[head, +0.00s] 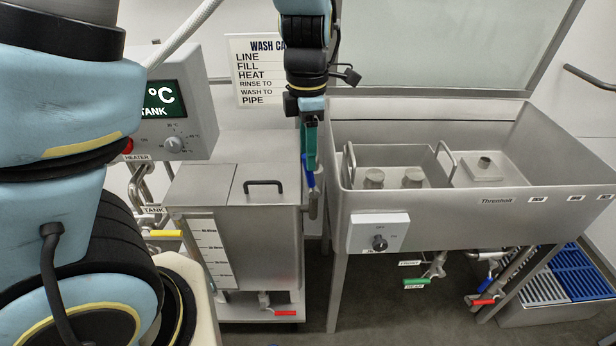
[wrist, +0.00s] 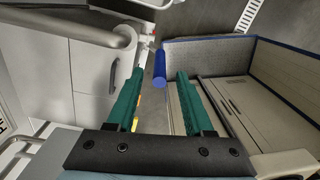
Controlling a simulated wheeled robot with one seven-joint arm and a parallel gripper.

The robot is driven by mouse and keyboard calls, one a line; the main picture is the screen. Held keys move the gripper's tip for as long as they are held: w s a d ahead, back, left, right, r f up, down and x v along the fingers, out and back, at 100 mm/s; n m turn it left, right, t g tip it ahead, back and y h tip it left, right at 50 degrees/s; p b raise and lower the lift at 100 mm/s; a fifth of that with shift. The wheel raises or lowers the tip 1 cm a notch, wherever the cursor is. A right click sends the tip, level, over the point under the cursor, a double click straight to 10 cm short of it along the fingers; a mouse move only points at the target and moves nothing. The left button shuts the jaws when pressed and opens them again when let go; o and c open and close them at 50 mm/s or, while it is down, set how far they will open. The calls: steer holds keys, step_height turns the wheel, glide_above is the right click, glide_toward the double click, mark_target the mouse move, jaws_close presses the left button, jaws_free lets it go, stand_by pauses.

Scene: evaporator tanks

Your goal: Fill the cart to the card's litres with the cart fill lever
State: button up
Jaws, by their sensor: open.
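My gripper (head: 310,163) points down beside the cart's right side in the head view. In the wrist view its two green fingers (wrist: 159,76) are apart with nothing gripped. A blue lever (head: 311,178), which looks like the cart fill lever, is just below the fingertips. In the wrist view the blue lever (wrist: 160,68) shows between the fingertips; I cannot tell whether it touches them. The steel cart (head: 270,235) has a closed lid and a white level scale (head: 211,250) on its front; its level is unreadable. The card (head: 258,72) is on the wall, its right side hidden by my arm.
A steel sink (head: 430,225) stands right of the cart, with a dial box (head: 379,233) on its front. A red lever (head: 285,313) is low on the cart. A yellow lever (head: 165,233) is at the tank pipe. A heater display (head: 162,98) stands at left.

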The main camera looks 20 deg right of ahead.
mark_target(309, 177)
step_height(309, 177, down, 7)
steer(key=shift+s+r, duration=0.1)
stand_by(0.3)
jaws_close()
steer(key=shift+s, duration=0.1)
stand_by(1.2)
